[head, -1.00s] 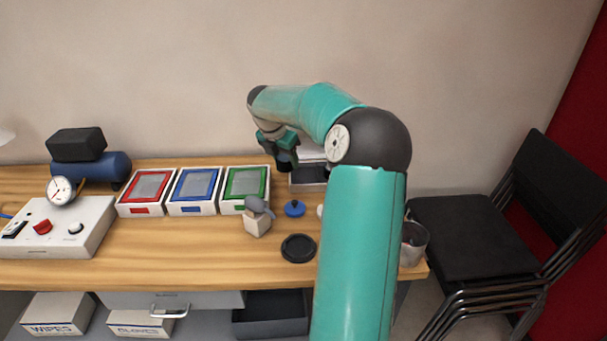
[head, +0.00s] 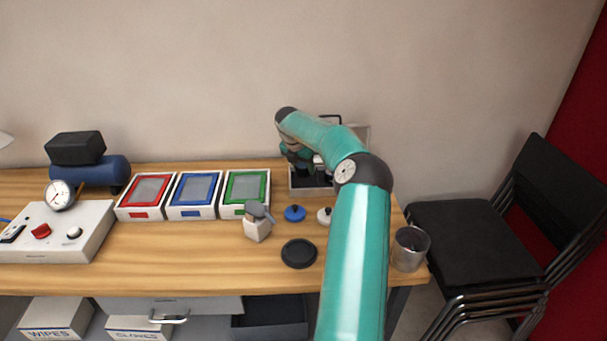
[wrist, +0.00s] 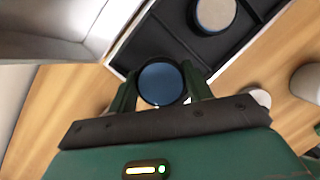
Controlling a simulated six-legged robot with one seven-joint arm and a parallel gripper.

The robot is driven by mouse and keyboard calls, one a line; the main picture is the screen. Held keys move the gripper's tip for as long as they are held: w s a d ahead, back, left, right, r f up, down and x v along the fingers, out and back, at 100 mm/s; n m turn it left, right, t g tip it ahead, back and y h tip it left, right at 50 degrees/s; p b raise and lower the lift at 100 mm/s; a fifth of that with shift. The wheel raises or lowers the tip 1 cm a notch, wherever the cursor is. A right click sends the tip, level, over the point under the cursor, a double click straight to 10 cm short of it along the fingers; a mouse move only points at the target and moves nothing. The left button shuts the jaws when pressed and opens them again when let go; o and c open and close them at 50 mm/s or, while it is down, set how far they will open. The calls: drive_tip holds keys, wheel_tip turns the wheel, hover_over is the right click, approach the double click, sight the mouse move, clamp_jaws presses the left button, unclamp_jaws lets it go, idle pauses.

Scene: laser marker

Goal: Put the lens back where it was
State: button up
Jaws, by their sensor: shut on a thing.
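The lens (wrist: 161,83), a round disc with a black rim and bluish glass, is between the two fingers of my gripper (wrist: 160,90) in the wrist view. The gripper is shut on it. The dark compartmented case (wrist: 172,40) lies just beyond the lens, with the lens by its near edge. A second round piece with a pale top (wrist: 214,14) sits in one compartment. In the head view my gripper (head: 298,160) is over the left part of the open case (head: 311,191) by the wall; my arm hides much of the case, and I cannot make out the lens there.
A blue lidded piece (head: 294,213), a white knob-like piece (head: 325,215), a black disc (head: 299,253) and a small dispenser (head: 257,223) stand in front of the case. A clear tumbler (head: 410,249) is at the right edge. Framed trays (head: 245,190) stand left of the case.

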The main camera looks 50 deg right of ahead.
sight(304, 174)
drive_tip(key=shift+d+f, duration=0.25)
drive_tip(key=shift+f, duration=1.5)
drive_tip(key=o, duration=0.9)
drive_tip(key=shift+f, duration=0.15)
